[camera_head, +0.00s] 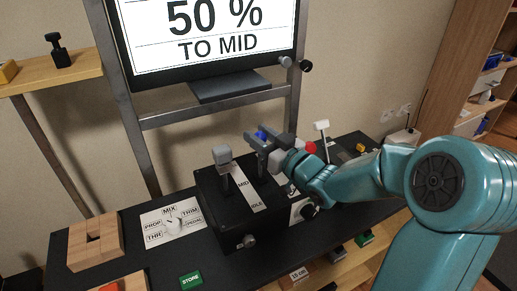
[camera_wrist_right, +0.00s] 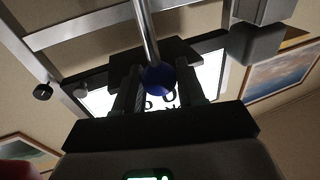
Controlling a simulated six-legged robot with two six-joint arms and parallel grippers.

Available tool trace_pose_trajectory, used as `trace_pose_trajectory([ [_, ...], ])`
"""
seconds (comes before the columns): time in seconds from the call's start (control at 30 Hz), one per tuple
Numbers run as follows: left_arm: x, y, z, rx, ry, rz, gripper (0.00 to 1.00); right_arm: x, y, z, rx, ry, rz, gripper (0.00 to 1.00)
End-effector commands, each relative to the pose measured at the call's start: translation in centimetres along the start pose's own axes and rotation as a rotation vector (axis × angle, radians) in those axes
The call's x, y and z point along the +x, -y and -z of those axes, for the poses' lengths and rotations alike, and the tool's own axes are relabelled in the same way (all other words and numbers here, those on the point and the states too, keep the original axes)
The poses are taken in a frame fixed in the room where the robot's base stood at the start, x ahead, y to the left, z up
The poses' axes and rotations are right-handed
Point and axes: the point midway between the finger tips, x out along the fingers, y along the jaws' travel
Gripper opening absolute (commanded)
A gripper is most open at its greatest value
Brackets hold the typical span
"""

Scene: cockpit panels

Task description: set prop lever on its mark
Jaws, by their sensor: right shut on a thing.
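The prop lever has a blue ball knob (camera_head: 261,135) and rises from the black lever box (camera_head: 222,212). My right gripper (camera_head: 262,147) is shut on this knob from the right side. In the right wrist view, the blue knob (camera_wrist_right: 158,78) on its metal rod sits between the two dark fingers (camera_wrist_right: 160,92). A white strip on the box (camera_head: 246,188) reads MID and IDLE. The prop lever's lower rod and slot are hidden behind the gripper in the head view. My left gripper is not in view.
A grey-headed lever (camera_head: 222,155) stands close left of the gripper. A red knob (camera_head: 310,147) and a white-topped lever (camera_head: 322,126) are at its right. A screen (camera_head: 205,30) reads "50 % TO MID". A label card (camera_head: 172,222) and wooden block frame (camera_head: 95,243) lie left.

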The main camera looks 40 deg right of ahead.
Motion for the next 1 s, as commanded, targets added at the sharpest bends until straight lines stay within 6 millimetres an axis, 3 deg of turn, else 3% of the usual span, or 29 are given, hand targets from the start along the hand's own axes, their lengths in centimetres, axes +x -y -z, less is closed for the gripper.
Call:
trace_pose_trajectory([
  [0.5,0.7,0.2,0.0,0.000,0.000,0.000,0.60,0.0,0.1,0.1,-0.006,-0.020,0.003,0.00],
  [0.53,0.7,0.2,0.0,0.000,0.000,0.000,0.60,0.0,0.1,0.1,-0.006,-0.020,0.003,0.46],
  [0.6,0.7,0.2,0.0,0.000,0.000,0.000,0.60,0.0,0.1,0.1,-0.006,-0.020,0.003,0.60],
  [0.87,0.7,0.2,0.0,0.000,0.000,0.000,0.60,-0.1,0.1,0.0,-0.006,-0.019,0.003,0.60],
  [1.0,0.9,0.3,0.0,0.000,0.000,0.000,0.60,-1.3,0.1,0.0,-0.008,-0.019,0.001,0.60],
])
